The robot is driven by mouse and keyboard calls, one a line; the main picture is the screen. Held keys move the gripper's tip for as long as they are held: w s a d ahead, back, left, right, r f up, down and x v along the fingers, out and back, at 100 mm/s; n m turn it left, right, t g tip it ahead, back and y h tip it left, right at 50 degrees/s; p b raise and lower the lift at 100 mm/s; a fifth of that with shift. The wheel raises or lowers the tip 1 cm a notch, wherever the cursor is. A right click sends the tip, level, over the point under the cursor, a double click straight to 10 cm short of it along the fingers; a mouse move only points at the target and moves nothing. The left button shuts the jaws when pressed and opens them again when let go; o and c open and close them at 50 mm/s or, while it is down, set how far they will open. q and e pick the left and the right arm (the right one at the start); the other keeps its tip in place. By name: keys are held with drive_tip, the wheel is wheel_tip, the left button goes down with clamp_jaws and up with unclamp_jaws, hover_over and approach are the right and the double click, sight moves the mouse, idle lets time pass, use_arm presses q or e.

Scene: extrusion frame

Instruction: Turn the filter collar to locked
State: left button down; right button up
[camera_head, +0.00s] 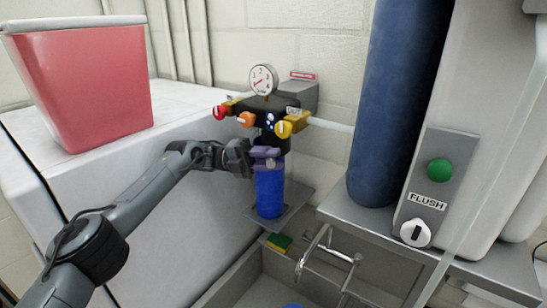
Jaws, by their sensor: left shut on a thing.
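The filter collar (266,152) is a purple-grey ring at the top of the blue filter housing (269,192). It sits under a black manifold (262,112) with red, orange and yellow knobs. My left gripper (252,157) reaches in from the left and is shut on the collar. The fingertips are small and partly hidden against it. Any lock marking on the collar is too small to read. My right gripper is not in view.
A pressure gauge (263,79) stands above the manifold. A red bin (85,85) is at left on a white surface. A blue cylinder (392,100) and a panel with a green button (440,170) are at right. A sink (250,275) with a sponge (278,242) lies below.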

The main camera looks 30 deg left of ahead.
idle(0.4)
use_arm(q)
drive_tip(key=c, duration=1)
unclamp_jaws()
drive_tip(key=shift+o, duration=0.2)
